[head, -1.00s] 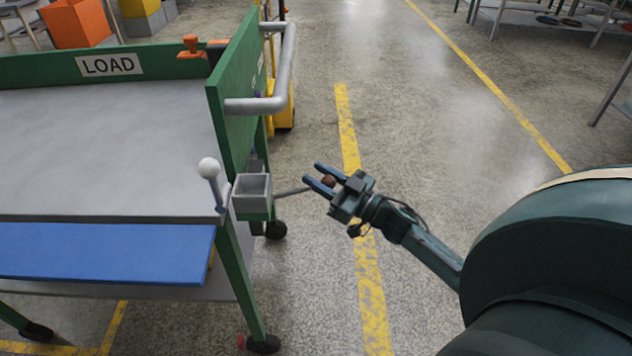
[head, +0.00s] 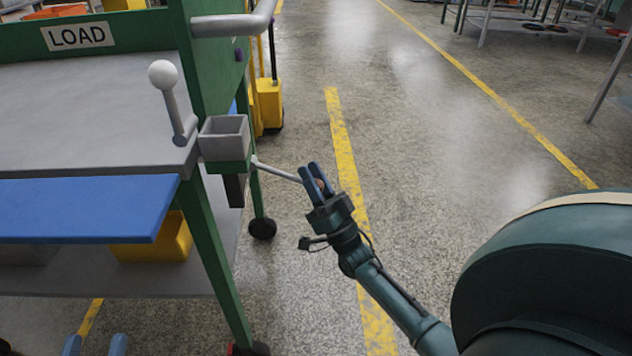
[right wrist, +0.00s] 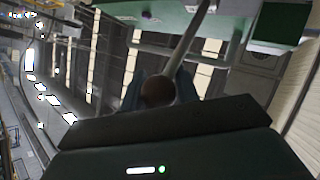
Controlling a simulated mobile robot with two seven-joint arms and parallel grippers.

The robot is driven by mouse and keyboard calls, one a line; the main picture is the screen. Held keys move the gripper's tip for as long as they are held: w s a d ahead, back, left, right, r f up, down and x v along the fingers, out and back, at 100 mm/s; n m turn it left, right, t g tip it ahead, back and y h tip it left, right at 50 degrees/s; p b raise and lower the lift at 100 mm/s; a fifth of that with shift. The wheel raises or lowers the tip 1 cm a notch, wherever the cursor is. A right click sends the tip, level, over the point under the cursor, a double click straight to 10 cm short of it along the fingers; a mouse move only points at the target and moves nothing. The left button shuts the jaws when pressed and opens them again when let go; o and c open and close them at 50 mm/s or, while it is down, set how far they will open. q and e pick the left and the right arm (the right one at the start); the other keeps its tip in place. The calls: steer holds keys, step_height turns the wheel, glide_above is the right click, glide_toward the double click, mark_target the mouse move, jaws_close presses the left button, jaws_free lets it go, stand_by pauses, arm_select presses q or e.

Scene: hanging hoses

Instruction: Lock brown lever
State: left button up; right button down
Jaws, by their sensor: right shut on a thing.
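The brown lever is a thin grey rod (head: 277,171) with a brown knob at its end. It sticks out to the right from under the grey box on the cart's side. My right gripper (head: 315,176) is shut on the knob, which shows only partly between the fingers. In the right wrist view the brown knob (right wrist: 157,91) sits between the fingers, with the rod running up and away. My left gripper (head: 95,344) shows only its blue fingertips at the bottom left edge, apart and with nothing seen between them.
The green cart with a LOAD sign (head: 78,36) has a white-knobbed lever (head: 163,76), a grey box (head: 223,138) and a blue panel (head: 75,208). A yellow bin (head: 155,240) sits on its lower shelf.

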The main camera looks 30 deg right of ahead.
steer(key=shift+w+a+f+m+t+h+b, duration=0.1)
steer(key=shift+f+m+t+h+b, duration=0.05)
steer(key=shift+f+m+h+b, duration=0.15)
steer(key=shift+w+a+f+m+t+h+b, duration=0.1)
steer(key=shift+f+m+t+b, duration=0.1)
steer(key=shift+m, duration=0.2)
steer(key=shift+a+f+h, duration=0.1)
steer(key=shift+a+h, duration=0.05)
steer(key=shift+h, duration=0.15)
steer(key=c, duration=1.1)
jaws_free()
steer(key=shift+o, duration=0.2)
steer(key=shift+s+f, duration=0.15)
steer(key=shift+s, duration=0.05)
steer(key=v, duration=1.2)
steer(key=shift+s+f, duration=0.15)
steer(key=shift+s, duration=0.1)
